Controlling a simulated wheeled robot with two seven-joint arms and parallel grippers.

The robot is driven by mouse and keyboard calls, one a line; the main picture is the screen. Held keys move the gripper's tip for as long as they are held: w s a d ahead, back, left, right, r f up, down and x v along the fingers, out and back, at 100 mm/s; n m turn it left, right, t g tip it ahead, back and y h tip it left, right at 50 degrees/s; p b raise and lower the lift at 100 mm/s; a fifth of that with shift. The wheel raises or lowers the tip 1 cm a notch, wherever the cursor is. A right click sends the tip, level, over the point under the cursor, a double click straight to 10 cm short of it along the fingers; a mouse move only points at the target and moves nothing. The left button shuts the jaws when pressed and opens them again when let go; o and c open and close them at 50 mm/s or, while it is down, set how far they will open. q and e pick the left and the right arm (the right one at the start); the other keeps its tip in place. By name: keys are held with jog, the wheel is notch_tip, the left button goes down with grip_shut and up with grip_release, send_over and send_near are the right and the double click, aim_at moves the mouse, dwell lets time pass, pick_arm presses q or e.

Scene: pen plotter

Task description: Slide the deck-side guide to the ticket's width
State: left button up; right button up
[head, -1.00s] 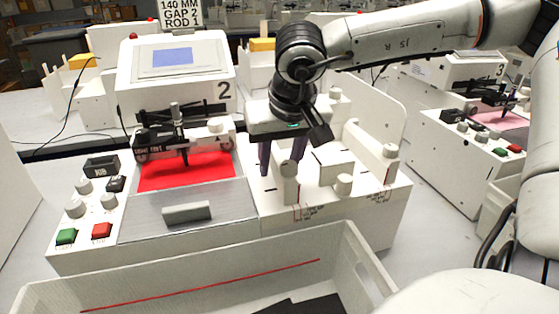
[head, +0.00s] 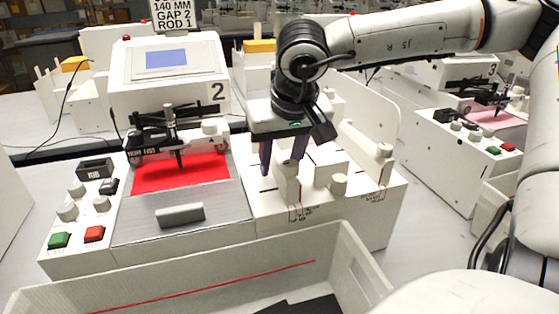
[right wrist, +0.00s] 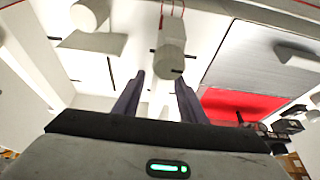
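The ticket (head: 173,12) is a sign above plotter 2 reading "140 MM GAP 2 ROD 1". A white side deck with dark slots and red scale marks (head: 300,213) adjoins the right of the plotter's bed. The guide nearest the bed shows a white round post (head: 288,180); the post also shows in the right wrist view (right wrist: 172,50). My right gripper (head: 282,165) is open, its two purple fingers pointing down behind this post. In the right wrist view the fingertips (right wrist: 158,82) are apart, with nothing clearly held between them. My left gripper is out of view.
An open bin (head: 345,255) stands in front. The plotter's red sheet (head: 180,173) and grey plate lie left. A tall white panel (head: 375,110) borders the deck's back right.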

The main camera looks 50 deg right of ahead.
jog(key=v, duration=0.9)
jog(key=shift+p, duration=0.3)
jog(key=shift+s+a+r, duration=0.1)
jog(key=shift+s+r, duration=0.1)
jog(key=shift+r, duration=0.45)
jog(key=shift+f, duration=0.1)
